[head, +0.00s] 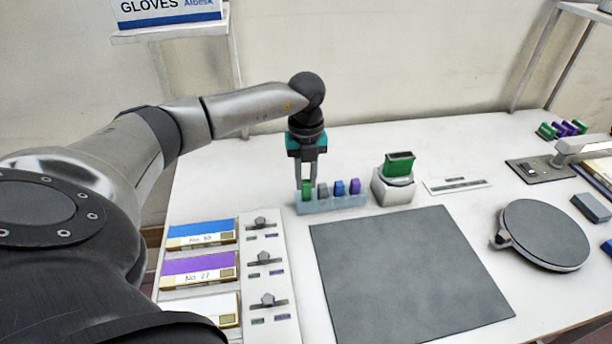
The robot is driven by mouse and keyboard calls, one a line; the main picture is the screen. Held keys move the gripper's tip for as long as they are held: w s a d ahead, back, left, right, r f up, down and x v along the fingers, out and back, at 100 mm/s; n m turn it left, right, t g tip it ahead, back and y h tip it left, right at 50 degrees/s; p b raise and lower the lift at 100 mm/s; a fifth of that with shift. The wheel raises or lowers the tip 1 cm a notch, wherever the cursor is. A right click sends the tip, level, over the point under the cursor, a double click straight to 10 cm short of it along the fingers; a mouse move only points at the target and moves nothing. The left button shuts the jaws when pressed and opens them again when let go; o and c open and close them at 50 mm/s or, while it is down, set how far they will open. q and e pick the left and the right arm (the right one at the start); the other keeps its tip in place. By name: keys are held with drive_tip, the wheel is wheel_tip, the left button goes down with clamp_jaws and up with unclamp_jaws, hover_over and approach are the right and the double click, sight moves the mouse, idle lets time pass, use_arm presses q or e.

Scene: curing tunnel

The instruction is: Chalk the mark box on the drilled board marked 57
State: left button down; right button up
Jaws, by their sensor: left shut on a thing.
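My left gripper (307,184) points down and is shut on a green chalk (306,190) at the left end of a pale blue chalk tray (333,203). I cannot tell whether the chalk still touches the tray. Grey, blue and purple chalks stand beside it. At the lower left lie a blue board (201,229) with a label like "No. 53", its last digit unclear, a purple board (198,265) reading "No. 27", and a white board (196,305) partly hidden by my arm. Each has a small square at its right end. My right gripper is out of view.
A grey mat (410,275) lies bare in the middle. A green block sits on a white stand (393,187) right of the tray. A round grey disc (542,233) and a lever device (540,171) stand at the right. A rack with knobs (263,225) borders the boards.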

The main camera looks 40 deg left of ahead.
use_arm(q)
drive_tip(key=c, duration=0.6)
unclamp_jaws()
drive_tip(key=shift+c, duration=0.2)
drive_tip(key=shift+r+p, duration=3.2)
drive_tip(key=shift+r, duration=0.4)
drive_tip(key=shift+f, duration=0.1)
